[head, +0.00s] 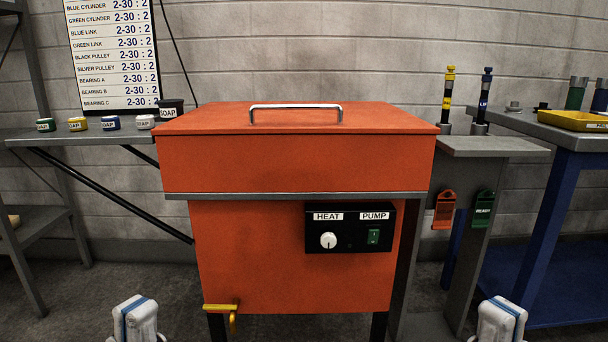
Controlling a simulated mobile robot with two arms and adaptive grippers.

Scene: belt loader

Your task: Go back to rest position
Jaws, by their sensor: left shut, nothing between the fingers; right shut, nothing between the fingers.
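The upper ends of my two arms show at the bottom edge, white with a blue band, one on the left and one on the right. They are in front of an orange washer cabinet (290,280) and apart from it in the picture. My gripper fingers do not show in this view. The cabinet's lid (300,165) is down, with a chrome handle (296,107) on top. Its front carries a black panel (350,228) with a white HEAT knob (328,240) and a green PUMP switch (374,236).
A shelf (75,139) with several soap jars is at left. At right are a grey stand (490,147) with two marked cylinders, orange (444,210) and green (483,209) tags, and a blue-legged table (550,220). A yellow valve (220,308) sticks out at lower left.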

